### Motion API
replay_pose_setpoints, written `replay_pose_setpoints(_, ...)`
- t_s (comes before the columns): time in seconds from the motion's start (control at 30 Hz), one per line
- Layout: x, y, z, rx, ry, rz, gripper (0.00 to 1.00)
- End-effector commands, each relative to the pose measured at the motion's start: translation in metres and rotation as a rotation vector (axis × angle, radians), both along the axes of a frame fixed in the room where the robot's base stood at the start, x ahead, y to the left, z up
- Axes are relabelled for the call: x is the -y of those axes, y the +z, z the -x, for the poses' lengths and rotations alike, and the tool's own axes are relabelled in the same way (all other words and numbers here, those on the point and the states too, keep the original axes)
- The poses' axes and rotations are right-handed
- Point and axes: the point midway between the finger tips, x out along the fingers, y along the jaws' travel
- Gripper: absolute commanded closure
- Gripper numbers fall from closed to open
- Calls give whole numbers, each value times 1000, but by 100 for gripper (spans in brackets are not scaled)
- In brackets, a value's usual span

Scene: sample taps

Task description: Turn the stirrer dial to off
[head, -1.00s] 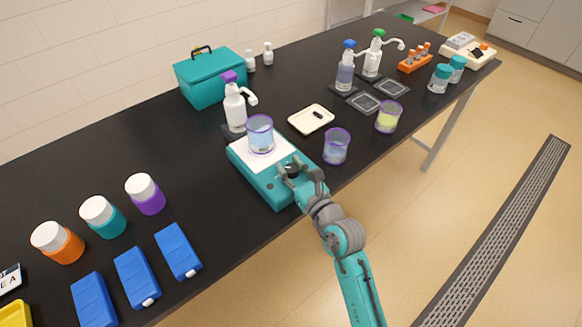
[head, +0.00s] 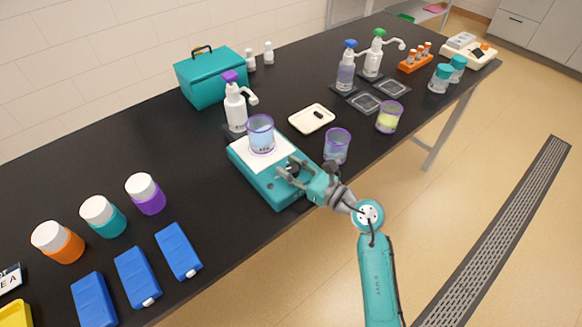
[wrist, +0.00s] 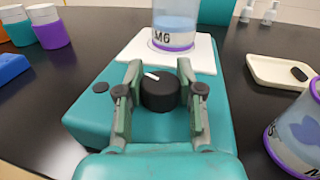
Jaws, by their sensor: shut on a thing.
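The stirrer (head: 263,181) is a teal box with a white top plate at the table's front edge. Its black dial (wrist: 160,92) has a white pointer mark, which in the wrist view points up and to the left. My gripper (wrist: 160,98) is shut on the dial, with one finger on each side of it. In the head view my gripper (head: 291,172) reaches the stirrer's front from the right and mostly hides the dial. A beaker (head: 261,135) with blue liquid and a purple rim stands on the white plate; its lower part shows in the wrist view (wrist: 176,25).
A second purple-rimmed beaker (head: 337,147) stands close to the right of my gripper. A cream tray (head: 311,119) with a small black bar lies behind it. A white pump bottle (head: 236,108) stands behind the stirrer. Bare table lies left of the stirrer.

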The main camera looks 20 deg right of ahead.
Motion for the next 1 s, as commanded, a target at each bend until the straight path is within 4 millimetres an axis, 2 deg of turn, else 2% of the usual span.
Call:
replay_pose_setpoints(0.17,1,-2,0,-3,-2,2,98)
replay_pose_setpoints(0.2,1,-2,0,-3,-2,2,56)
replay_pose_setpoints(0.27,0,-2,0,-2,-3,1,41)
replay_pose_setpoints(0.3,0,-1,0,-2,-3,1,37)
replay_pose_setpoints(0.67,2,0,3,-1,-3,0,37)
replay_pose_setpoints(0.77,8,0,12,0,-5,1,37)
replay_pose_setpoints(1.0,31,-1,52,-1,-7,1,37)
